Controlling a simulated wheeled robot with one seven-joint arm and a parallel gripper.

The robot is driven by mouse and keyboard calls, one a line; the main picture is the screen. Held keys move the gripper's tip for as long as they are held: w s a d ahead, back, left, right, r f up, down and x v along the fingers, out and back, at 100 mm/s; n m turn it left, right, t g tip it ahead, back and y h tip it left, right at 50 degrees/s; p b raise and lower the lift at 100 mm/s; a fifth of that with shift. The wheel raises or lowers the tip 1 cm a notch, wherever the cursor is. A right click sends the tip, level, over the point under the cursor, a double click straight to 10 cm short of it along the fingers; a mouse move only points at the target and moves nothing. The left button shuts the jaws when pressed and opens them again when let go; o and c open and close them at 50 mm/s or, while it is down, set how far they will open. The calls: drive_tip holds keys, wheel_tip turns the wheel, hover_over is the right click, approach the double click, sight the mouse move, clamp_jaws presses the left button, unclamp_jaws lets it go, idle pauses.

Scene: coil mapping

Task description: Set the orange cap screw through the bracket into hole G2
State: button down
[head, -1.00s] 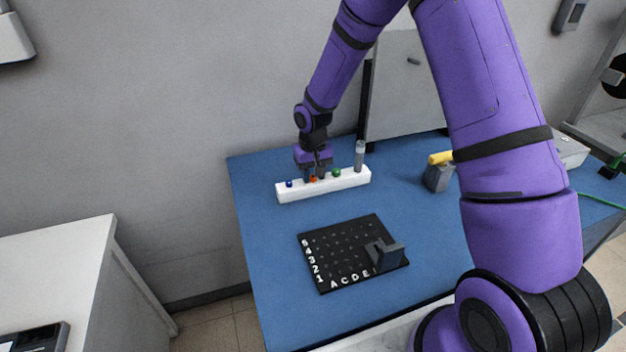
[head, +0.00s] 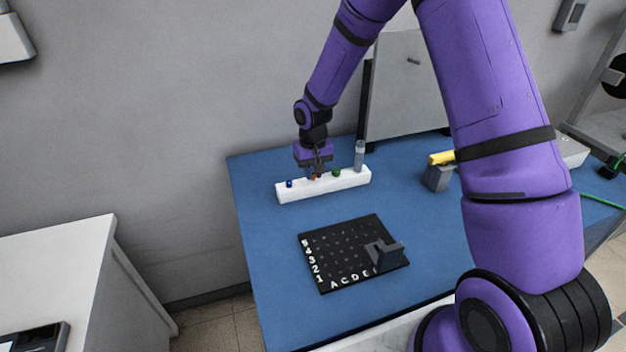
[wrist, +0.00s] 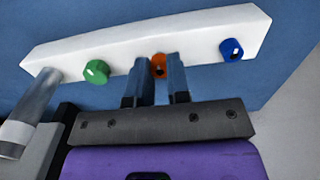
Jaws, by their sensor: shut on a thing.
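The orange cap screw (wrist: 158,65) stands in the white rack between the green and blue screws, and my gripper (wrist: 159,75) is shut on its head. In the head view my gripper (head: 314,174) is low over the rack and mostly hides the orange screw. The black hole plate (head: 335,262) lies nearer on the blue table, with letters along its front edge and numbers at its left. The dark grey bracket (head: 384,253) stands on the right part of the plate and covers some holes and letters, so hole G2 cannot be made out.
The white rack (head: 345,181) also holds a blue screw (head: 289,183), a green screw (head: 336,173) and a grey cylinder (head: 359,155). A grey block with a yellow part (head: 440,170) stands to the right. The blue table (head: 270,240) is clear between rack and plate.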

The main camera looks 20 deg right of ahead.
drive_tip(key=shift+r, duration=1.25)
drive_tip(key=shift+r, duration=1.7)
